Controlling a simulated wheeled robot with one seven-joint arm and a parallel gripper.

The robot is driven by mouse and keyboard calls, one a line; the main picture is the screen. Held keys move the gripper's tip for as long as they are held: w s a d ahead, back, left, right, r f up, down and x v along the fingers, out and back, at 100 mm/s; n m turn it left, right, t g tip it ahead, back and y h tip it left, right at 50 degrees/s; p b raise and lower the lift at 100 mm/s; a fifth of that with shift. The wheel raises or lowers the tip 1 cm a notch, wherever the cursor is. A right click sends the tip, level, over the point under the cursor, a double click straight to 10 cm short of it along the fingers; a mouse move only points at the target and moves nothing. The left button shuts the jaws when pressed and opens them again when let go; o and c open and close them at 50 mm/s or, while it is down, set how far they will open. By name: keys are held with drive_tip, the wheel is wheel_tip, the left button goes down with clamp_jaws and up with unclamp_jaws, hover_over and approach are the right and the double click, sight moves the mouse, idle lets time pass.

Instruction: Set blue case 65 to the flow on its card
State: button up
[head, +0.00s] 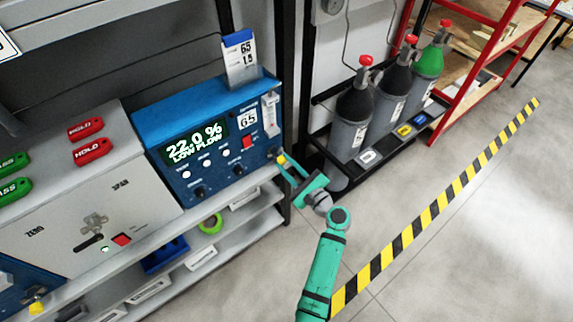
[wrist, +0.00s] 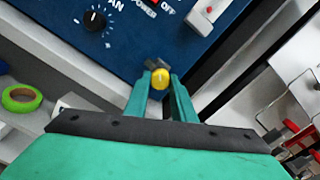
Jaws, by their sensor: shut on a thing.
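Blue case 65 (head: 185,165) stands on the bench shelf. Its display (head: 194,142) reads 22.0 % LOW FLOW. Its card (head: 240,60) stands on top and reads 65 and 1.5. A flow tube (head: 269,110) is at the right of its front panel, but its reading is too small to tell. A yellow-marked knob (wrist: 160,78) sits at the panel's lower right corner. My gripper (head: 281,162) reaches in from the right, and in the wrist view its two fingers are shut on this knob, one at each side.
A grey unit (head: 90,205) with red HOLD tags (head: 92,150) and a ZERO/SPAN panel stands left of the case. Several gas cylinders (head: 353,115) stand in a rack at the right. A green tape roll (head: 211,224) lies on the lower shelf. The floor at right is clear beyond striped tape (head: 440,205).

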drive_tip(key=n, duration=0.4)
drive_tip(key=shift+r+n, duration=0.1)
drive_tip(key=shift+n, duration=0.2)
drive_tip(key=n, duration=0.3)
drive_tip(key=shift+d+n, duration=0.1)
drive_tip(key=shift+n, duration=0.2)
drive_tip(key=n, duration=1.5)
drive_tip(key=shift+r, duration=0.1)
drive_tip(key=n, duration=0.4)
drive_tip(key=shift+n, duration=1.9)
